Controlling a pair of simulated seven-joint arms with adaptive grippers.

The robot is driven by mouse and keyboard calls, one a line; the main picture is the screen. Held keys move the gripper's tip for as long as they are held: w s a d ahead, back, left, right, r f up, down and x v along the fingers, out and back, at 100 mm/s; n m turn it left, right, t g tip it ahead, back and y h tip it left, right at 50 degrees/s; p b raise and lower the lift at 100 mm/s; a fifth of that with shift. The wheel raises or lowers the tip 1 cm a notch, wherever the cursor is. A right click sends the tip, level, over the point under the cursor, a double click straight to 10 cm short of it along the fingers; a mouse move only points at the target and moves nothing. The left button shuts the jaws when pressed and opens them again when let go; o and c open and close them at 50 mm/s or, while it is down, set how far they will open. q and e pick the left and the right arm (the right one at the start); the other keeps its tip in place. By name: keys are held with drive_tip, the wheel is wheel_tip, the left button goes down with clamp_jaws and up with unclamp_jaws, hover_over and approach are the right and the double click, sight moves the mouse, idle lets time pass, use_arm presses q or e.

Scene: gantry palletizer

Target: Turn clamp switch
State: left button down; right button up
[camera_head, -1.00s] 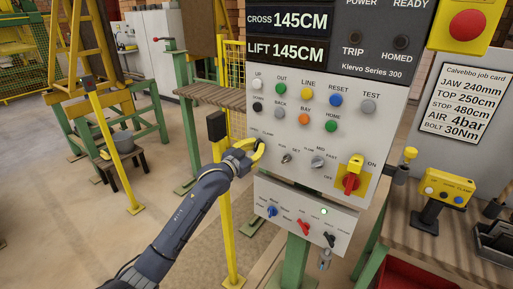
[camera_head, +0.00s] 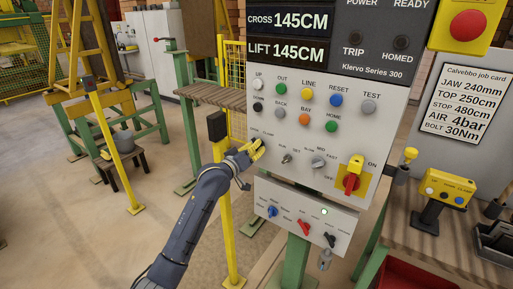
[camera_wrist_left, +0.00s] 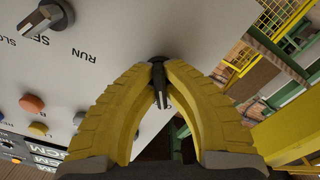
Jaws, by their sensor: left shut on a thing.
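The clamp switch is a small dark knob at the left edge of the grey control panel (camera_head: 300,170), by the "CLAMP" lettering. The gripper hides most of it in the head view. In the left wrist view the dark knob (camera_wrist_left: 158,85) sits between the yellow fingertips, its pointer showing below them. My left gripper (camera_head: 258,149) is at the panel face, shut on this knob. In the left wrist view its two fingers (camera_wrist_left: 158,68) meet around the knob. My right gripper is not in view.
The run/set switch (camera_head: 286,159) and the speed switch (camera_head: 318,162) are to the right. Push buttons sit above. A red switch on a yellow plate (camera_head: 352,182) is further right. A yellow post (camera_head: 226,215) with a black box stands beside my arm.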

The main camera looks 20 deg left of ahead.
use_arm(q)
drive_tip(key=shift+r+n, duration=0.15)
drive_tip(key=shift+n, duration=0.45)
drive_tip(key=c, duration=1.5)
unclamp_jaws()
drive_tip(key=shift+a, duration=0.1)
drive_tip(key=v, duration=1.2)
